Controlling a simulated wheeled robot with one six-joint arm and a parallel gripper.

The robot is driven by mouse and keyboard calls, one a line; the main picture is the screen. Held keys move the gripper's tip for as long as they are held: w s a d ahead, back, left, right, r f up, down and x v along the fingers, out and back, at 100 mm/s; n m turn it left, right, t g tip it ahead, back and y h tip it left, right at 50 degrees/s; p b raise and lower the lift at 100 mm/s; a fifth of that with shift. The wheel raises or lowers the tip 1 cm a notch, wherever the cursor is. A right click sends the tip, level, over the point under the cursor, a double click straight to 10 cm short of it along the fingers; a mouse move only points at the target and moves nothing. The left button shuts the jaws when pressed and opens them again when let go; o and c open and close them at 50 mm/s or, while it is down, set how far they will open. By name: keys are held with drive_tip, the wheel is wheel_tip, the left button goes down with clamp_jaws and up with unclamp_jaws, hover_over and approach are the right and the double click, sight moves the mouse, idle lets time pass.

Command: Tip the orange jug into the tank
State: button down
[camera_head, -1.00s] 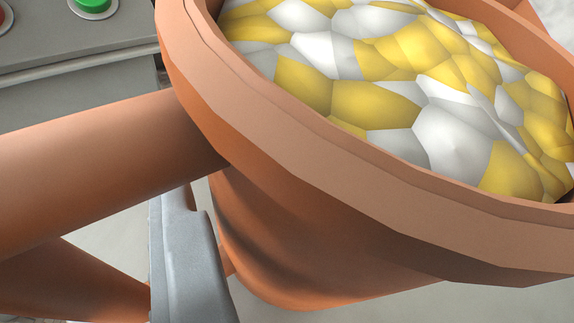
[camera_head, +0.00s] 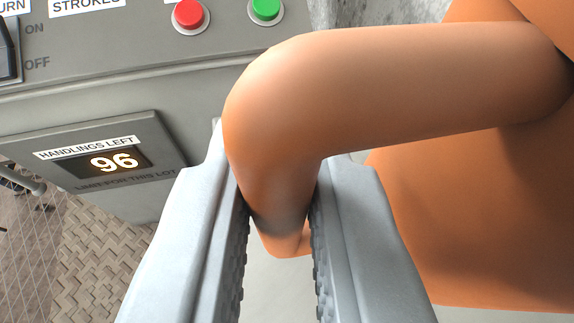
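The orange jug fills the right side of the view, with part of its body (camera_head: 470,220) showing and its rim and mouth out of frame. Its thick handle (camera_head: 400,90) runs left from the body and bends down at the left. My gripper (camera_head: 280,205) has its two grey ridged fingers on either side of the bent-down part of the handle. The handle fills the gap, and both fingers look shut on it. The contact faces are partly hidden. The tank cannot be made out.
A grey control panel (camera_head: 130,75) lies behind, with a red button (camera_head: 188,14), a green button (camera_head: 266,8) and an ON/OFF switch (camera_head: 8,50). A display (camera_head: 113,162) reads 96 under "HANDLINGS LEFT". Patterned floor (camera_head: 100,230) shows at lower left.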

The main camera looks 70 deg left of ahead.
drive_tip(key=shift+r, duration=5.45)
